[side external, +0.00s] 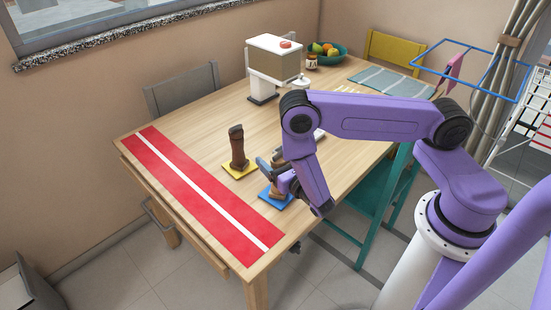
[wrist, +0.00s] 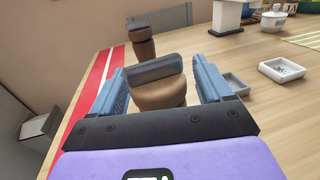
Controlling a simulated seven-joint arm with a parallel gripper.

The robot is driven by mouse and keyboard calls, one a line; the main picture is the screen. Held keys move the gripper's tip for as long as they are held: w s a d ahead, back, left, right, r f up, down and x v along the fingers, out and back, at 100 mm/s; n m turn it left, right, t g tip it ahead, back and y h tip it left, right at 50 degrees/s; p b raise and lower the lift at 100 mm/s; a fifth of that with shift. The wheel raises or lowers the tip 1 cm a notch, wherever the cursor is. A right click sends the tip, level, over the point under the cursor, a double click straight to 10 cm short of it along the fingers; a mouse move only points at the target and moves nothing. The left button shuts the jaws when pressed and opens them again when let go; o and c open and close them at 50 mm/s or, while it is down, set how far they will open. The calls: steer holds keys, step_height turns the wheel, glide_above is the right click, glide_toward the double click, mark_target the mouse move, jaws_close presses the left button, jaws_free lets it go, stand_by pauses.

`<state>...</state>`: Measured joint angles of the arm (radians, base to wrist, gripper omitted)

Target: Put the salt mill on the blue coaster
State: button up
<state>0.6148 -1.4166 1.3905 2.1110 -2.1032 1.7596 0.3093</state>
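A brown mill (side external: 278,190) stands on the blue coaster (side external: 266,195) near the table's front edge, partly hidden by my gripper. My gripper (side external: 271,168) is around its upper part. In the wrist view this mill (wrist: 160,93) shows between the two blue fingers (wrist: 160,75), with a narrow gap on each side, so the gripper looks open. A dark grey top crosses the mill there. A second, darker brown mill (side external: 237,147) stands upright on a yellow coaster (side external: 238,171), behind and left; it also shows in the wrist view (wrist: 141,42). Neither mill has a readable label.
A red runner with a white stripe (side external: 185,187) lies along the left end. A white-based machine (side external: 262,88), a jar (side external: 311,62) and a fruit bowl (side external: 340,57) stand at the back. Small white dishes (wrist: 284,70) sit to the right in the wrist view.

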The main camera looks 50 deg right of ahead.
steer(key=shift+r, duration=0.1)
steer(key=shift+s, duration=0.2)
steer(key=v, duration=1.1)
steer(key=s+d+r+m+g+h, duration=0.3)
steer(key=s+r+m+g+h, duration=0.1)
steer(key=r+m+g, duration=0.25)
steer(key=s+d+r+m+g+h, duration=0.3)
steer(key=r+m+g, duration=0.2)
steer(key=m, duration=0.3)
steer(key=s+a+r+m+g+y, duration=0.5)
steer(key=s+r+m+g+y, duration=0.1)
steer(key=s+y, duration=0.5)
steer(key=shift+r, duration=0.5)
steer(key=shift+m, duration=0.25)
